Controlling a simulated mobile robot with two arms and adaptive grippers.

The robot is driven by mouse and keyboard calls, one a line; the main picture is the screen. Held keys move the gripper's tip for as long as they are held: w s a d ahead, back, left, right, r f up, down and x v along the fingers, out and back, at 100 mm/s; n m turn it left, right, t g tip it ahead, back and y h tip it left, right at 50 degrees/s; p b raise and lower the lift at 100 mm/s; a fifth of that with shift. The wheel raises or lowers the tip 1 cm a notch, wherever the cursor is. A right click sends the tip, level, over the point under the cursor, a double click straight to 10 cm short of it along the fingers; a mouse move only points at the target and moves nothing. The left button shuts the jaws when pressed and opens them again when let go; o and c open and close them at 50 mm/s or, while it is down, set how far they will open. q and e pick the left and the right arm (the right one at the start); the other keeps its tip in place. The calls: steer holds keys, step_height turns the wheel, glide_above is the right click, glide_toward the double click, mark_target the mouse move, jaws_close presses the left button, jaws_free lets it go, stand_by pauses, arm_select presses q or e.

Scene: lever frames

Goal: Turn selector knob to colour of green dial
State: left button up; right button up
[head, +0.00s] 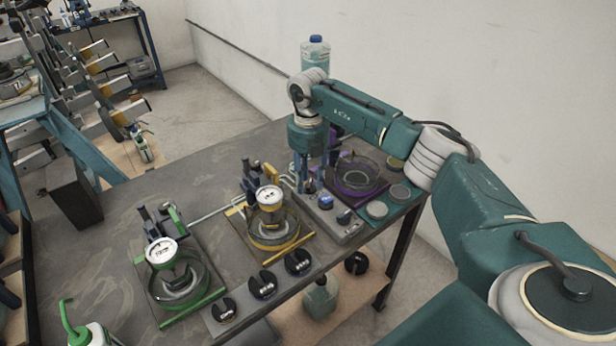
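The green dial (160,250) has a white face and stands over a round glass dish on a green-edged base at the left of the bench. A grey box (323,222) on the right carries a blue button (326,201) and a black knob (344,217). More black knobs (262,286) sit in a row on a grey strip at the front edge; which one is the selector is not clear. My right gripper (309,188) points down just behind the grey box. Its fingertips are partly hidden and their spacing is unclear. My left gripper is not in view.
A yellow-edged unit (280,243) with a white dial (269,198) stands in the middle. A purple-edged unit (356,176) stands beside my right gripper. Small round discs (377,210) lie at the right corner. A green-spouted bottle (88,333) is at lower left.

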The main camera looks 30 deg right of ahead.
steer(key=shift+f, duration=0.15)
steer(key=c, duration=0.8)
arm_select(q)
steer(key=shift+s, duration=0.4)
arm_select(e)
jaws_close()
